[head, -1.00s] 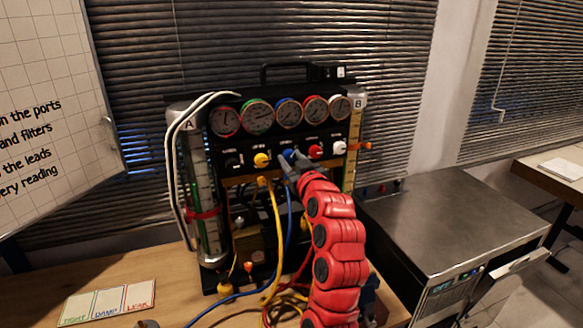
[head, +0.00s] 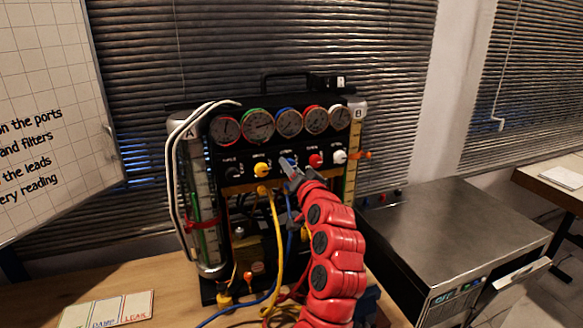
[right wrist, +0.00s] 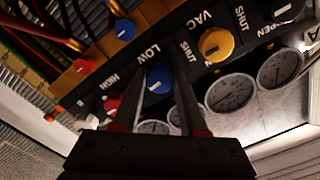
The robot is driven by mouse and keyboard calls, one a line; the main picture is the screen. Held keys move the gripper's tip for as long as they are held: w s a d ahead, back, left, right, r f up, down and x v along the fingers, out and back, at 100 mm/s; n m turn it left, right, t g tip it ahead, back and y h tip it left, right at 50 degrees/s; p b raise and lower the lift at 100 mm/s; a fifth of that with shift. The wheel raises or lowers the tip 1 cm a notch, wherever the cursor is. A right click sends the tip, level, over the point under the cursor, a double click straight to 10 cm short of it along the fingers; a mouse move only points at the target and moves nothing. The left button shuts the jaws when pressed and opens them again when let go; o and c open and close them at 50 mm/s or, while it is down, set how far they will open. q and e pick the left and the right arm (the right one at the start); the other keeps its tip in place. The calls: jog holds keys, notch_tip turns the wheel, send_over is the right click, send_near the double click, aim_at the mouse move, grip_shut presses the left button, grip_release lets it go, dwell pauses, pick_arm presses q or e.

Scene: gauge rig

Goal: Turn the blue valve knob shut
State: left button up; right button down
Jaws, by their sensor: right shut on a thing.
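The blue valve knob (head: 286,162) is on the black front panel of the gauge rig (head: 228,160), between a yellow knob (head: 262,169) and a red knob (head: 316,160). In the right wrist view the blue knob (right wrist: 158,80) sits beside the word LOW, with a pale mark on its face. My right gripper (head: 291,168) is at this knob, its two fingers on either side of it and shut on it. The fingers also show in the right wrist view (right wrist: 160,92). The gripper partly hides the knob in the head view. My left gripper is not in view.
Several round gauges (head: 288,122) line the panel above the knobs. A white knob (head: 339,157) is at the right. Yellow hose (head: 276,225) and blue hose (head: 245,296) hang below, near my right arm. A metal-topped unit (head: 455,235) stands to the right.

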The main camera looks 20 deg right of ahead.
jog(key=shift+m, duration=0.6)
jog(key=shift+c, duration=2.2)
grip_release()
jog(key=s+b, duration=1.7)
jog(key=b, duration=0.1)
jog(key=shift+s+d, duration=0.2)
jog(key=shift+d, duration=0.15)
